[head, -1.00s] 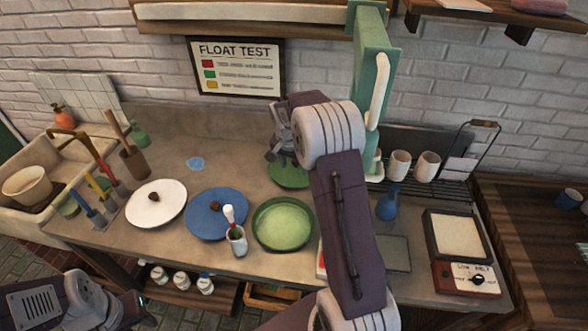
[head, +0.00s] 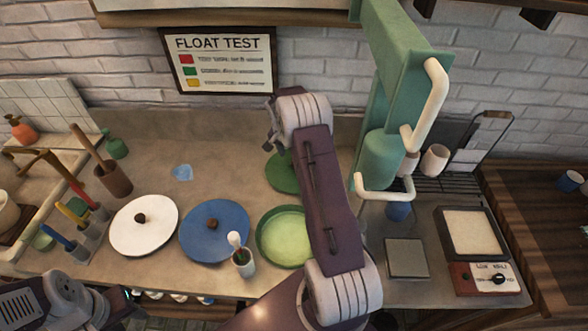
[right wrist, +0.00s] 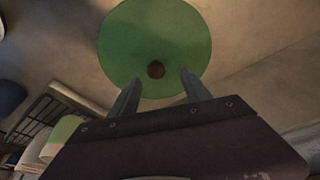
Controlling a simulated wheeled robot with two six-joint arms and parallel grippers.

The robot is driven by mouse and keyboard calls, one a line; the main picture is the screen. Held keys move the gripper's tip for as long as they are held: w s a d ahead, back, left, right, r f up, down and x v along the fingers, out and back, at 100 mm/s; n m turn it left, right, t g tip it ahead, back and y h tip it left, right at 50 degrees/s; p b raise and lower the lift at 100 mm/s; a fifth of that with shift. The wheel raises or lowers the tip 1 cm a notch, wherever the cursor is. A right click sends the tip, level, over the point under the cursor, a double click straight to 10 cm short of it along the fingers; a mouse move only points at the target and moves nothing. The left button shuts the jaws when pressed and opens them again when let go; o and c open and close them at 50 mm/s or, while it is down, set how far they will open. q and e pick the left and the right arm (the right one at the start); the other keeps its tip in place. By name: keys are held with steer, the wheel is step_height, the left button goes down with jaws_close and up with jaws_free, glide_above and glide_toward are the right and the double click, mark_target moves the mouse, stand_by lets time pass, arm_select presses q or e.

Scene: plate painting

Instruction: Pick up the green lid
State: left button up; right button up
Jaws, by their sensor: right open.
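The green lid (head: 283,174) lies flat on the counter toward the wall, partly hidden by my right arm in the head view. In the head view the right gripper (head: 270,130) is seen side-on above the lid. My left gripper (head: 132,297) is low at the left, its jaw state unclear.
A green dish (head: 284,238) stands in front of the lid. A blue lid (head: 214,238) and a white lid (head: 145,228) lie to the left, with a small cup (head: 243,263) in front. A tall green press (head: 381,160) stands close on the right.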

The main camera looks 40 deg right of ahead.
mark_target(280, 172)
steer(key=f, duration=0.1)
steer(key=d+f, duration=0.1)
steer(key=f+p, duration=0.1)
steer(key=f, duration=0.1)
steer(key=shift+s+d, duration=0.2)
steer(key=shift+d, duration=0.05)
steer(key=shift+w+f, duration=0.15)
steer(key=shift+w, duration=0.05)
jaws_close()
stand_by(0.9)
